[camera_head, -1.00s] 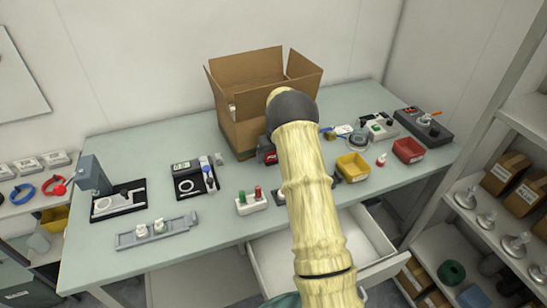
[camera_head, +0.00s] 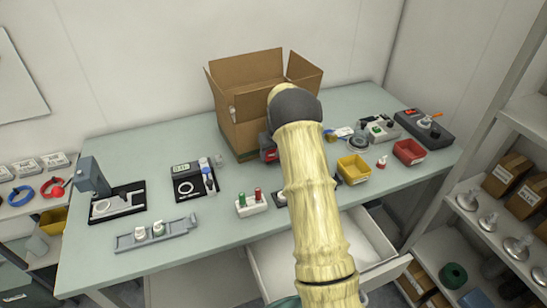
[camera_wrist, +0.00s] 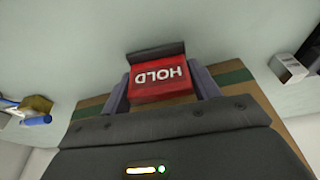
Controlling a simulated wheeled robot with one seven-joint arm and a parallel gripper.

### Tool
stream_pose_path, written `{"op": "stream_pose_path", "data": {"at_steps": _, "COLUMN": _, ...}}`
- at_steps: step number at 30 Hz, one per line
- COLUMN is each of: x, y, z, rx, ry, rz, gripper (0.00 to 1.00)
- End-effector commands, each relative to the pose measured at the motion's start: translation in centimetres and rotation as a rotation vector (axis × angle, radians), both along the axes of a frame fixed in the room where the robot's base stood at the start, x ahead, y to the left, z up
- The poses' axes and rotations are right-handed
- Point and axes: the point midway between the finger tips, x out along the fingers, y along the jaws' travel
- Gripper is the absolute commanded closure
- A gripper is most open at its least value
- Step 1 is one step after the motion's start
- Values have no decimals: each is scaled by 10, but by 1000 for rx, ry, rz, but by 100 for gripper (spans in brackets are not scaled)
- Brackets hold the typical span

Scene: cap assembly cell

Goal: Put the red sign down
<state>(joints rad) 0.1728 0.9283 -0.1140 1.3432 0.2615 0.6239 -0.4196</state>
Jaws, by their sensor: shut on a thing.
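The red sign (camera_wrist: 160,80) carries the white word HOLD, upside down in the wrist view, and has a dark strip along its far edge. My gripper (camera_wrist: 161,90) is shut on it, with one grey finger at each side. In the head view the red sign (camera_head: 268,152) shows just left of my arm, in front of the cardboard box. I cannot tell whether the sign touches the table.
The open cardboard box (camera_head: 235,130) stands close behind the sign. A block with green and red pegs (camera_head: 251,205) is nearer the front edge. Yellow (camera_head: 353,166) and red (camera_head: 409,151) bins stand to the right. A drawer (camera_head: 280,262) is open below.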

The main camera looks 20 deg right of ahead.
Motion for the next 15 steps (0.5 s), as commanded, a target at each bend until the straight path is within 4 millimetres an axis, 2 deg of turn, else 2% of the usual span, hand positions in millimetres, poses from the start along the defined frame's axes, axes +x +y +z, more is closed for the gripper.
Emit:
{"op": "stream_pose_path", "data": {"at_steps": 9, "x": -1, "y": 0, "z": 51, "rx": -1, "ry": -2, "rz": 1, "gripper": 66}}
{"op": "stream_pose_path", "data": {"at_steps": 15, "x": -24, "y": 0, "z": 48, "rx": 0, "ry": 0, "rz": -1, "gripper": 66}}
